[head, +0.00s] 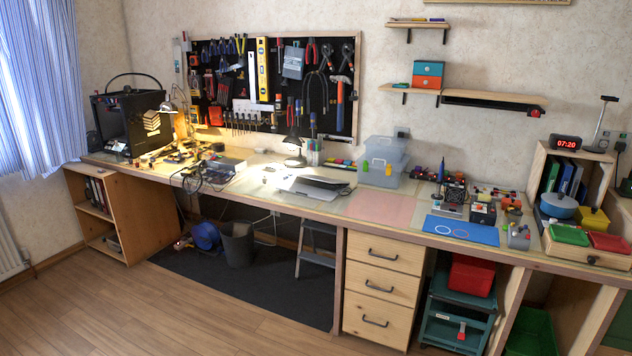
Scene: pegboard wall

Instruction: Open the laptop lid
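The laptop (316,187) lies on the long workbench, a little right of the desk lamp and left of a pink mat. It looks like a thin silver-grey slab, and its lid appears closed or nearly so; it is too small to be certain. White sheets of paper lie beside and partly around its left side. Neither of my grippers shows in the head view, so their position relative to the laptop is not visible.
The workbench (330,207) runs along the wall. A lit lamp (294,150) and clear storage boxes (383,162) stand behind the laptop. The pink mat (380,207) and blue mat (461,230) lie to its right. A step stool (316,248) stands under the bench. The wooden floor in front is clear.

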